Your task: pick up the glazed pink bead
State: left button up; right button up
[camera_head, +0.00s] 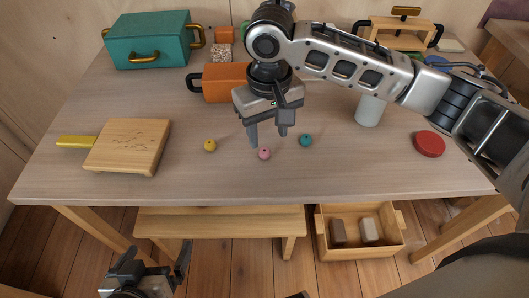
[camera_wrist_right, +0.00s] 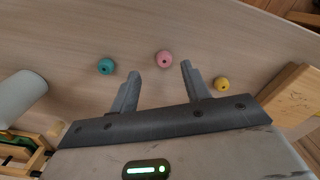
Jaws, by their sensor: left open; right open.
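The glazed pink bead (camera_head: 264,154) lies on the table near its front edge, between a yellow bead (camera_head: 210,145) and a teal bead (camera_head: 306,140). My right gripper (camera_head: 268,140) is open and points down just behind and above the pink bead. In the right wrist view the pink bead (camera_wrist_right: 164,58) shows ahead of the gap between the open fingers (camera_wrist_right: 158,80), with nothing held. The teal bead (camera_wrist_right: 106,66) and yellow bead (camera_wrist_right: 222,84) lie outside the fingers. My left gripper (camera_head: 150,262) is open and low in front of the table, far from the beads.
A wooden board (camera_head: 128,146) lies at the left and a red disc (camera_head: 430,144) at the right. An orange box (camera_head: 222,82), a teal case (camera_head: 148,40) and a pale cylinder (camera_head: 369,110) stand farther back. The table front around the beads is clear.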

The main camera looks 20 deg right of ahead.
aim_at(266, 151)
jog(key=f, duration=0.5)
jog(key=shift+a+f+b, duration=0.15)
jog(key=shift+a+b, duration=0.1)
jog(key=shift+b, duration=0.15)
grip_shut()
